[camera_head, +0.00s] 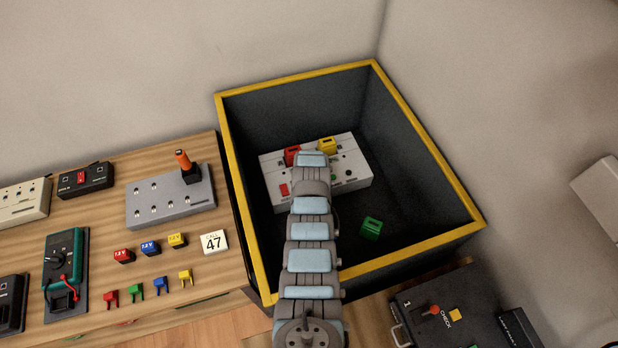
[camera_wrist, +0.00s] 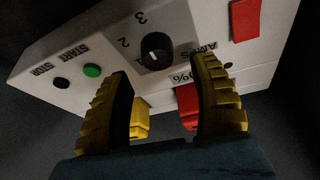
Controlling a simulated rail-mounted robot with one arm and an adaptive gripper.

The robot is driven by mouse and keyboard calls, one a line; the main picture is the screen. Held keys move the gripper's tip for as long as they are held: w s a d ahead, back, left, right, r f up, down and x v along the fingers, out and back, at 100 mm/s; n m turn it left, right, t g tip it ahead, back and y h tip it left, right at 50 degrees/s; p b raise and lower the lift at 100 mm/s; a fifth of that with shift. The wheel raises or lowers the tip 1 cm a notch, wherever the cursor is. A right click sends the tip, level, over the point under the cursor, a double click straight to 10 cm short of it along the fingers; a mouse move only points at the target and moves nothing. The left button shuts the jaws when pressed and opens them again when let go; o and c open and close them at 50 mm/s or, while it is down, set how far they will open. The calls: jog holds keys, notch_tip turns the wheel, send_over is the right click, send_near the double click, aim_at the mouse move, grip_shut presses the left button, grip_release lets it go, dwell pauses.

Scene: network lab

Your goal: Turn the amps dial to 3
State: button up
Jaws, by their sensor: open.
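A white device (camera_head: 357,184) lies inside the dark bin with the yellow rim. In the wrist view its face (camera_wrist: 95,45) appears upside down, with a black amps dial (camera_wrist: 157,47) and printed numbers 2 and 3. The dial's small white mark is on its lower part in the picture, away from the 3. The AMPS label is partly covered by a finger. My gripper (camera_wrist: 163,68) is open, its two yellow fingers apart just below the dial in the picture. I cannot tell whether either touches the device. In the head view my arm hides the dial and the gripper.
A red plug (camera_head: 291,154) and a yellow plug (camera_head: 327,146) stand at the device's back edge. The wrist view shows a green START button (camera_wrist: 92,70) and a red patch (camera_wrist: 245,20). A green block (camera_head: 371,228) lies on the bin floor.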

jog(key=shift+r, duration=3.65)
jog(key=shift+w+r, duration=0.1)
